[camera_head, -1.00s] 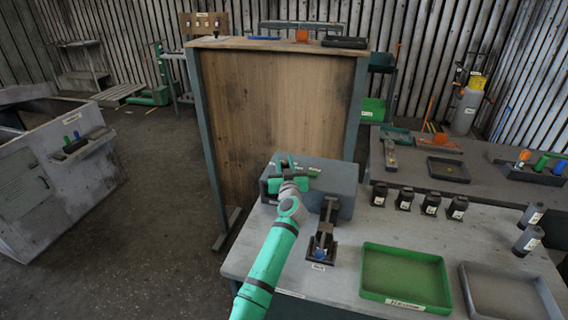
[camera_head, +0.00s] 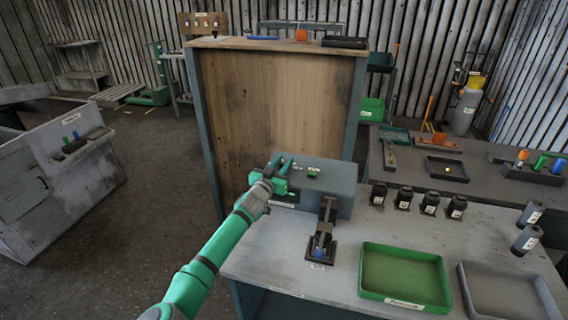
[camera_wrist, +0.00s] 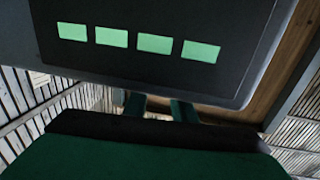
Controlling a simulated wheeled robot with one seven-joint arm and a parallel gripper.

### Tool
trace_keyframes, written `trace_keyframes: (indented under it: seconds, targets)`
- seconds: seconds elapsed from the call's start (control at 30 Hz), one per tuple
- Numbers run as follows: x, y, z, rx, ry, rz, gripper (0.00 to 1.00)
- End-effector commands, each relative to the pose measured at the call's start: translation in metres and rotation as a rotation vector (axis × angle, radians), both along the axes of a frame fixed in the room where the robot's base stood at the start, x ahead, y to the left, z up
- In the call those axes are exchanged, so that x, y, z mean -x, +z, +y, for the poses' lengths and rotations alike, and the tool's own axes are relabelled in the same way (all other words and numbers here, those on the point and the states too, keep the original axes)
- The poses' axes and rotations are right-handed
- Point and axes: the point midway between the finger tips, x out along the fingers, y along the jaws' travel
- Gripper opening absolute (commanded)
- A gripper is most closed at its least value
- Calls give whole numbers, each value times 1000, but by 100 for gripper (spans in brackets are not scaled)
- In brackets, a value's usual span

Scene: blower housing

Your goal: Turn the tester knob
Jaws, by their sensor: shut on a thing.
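The tester is a grey box (camera_head: 338,187) on the back left of the near bench, with small green-marked parts on its top. My gripper (camera_head: 280,165) is at the box's left end, and its green fingers are close together. My gripper is shut on the tester knob, which the fingers and wrist hide. In the wrist view the two fingers (camera_wrist: 159,108) show in part, behind a close dark panel (camera_wrist: 140,65) with several pale green rectangles. The knob does not show there, and its angle cannot be told.
A dark clamp-like fixture (camera_head: 324,230) stands in front of the tester. Several black bottles (camera_head: 429,204) stand to its right. A green tray (camera_head: 402,272) and a grey tray (camera_head: 508,290) lie at the bench's front right. A tall wooden panel (camera_head: 278,105) rises behind.

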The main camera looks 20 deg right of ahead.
Motion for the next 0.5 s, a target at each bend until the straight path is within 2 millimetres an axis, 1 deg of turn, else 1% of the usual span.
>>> trace_keyframes:
  seconds: [0.2,0.5]
  targets:
    - [-1,-1,1,-8,-107,0,2]
    - [-1,-1,0,-5,-211,0,2]
